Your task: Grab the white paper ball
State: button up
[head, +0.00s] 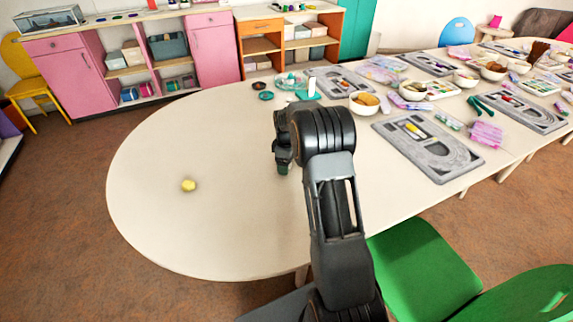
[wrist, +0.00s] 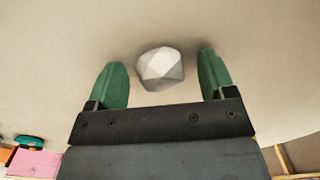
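A white faceted paper ball (wrist: 160,68) rests on the pale tabletop in the wrist view, seen in the gap between my two green fingertips. My gripper (wrist: 161,62) is open, with a finger to either side of the ball. A gap shows between the ball and each finger, and neither appears to touch it. I cannot tell how far the fingertips are above the table. In the head view my gripper (head: 282,160) points down over the table's middle, and the ball does not show there, probably hidden behind my gripper.
Bowls, grey boards (head: 428,145) and pink packets crowd the right side. A teal item with a white upright piece (head: 311,88) stands behind my gripper. The left end is mostly clear.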

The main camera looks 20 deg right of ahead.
jog(key=c, duration=1)
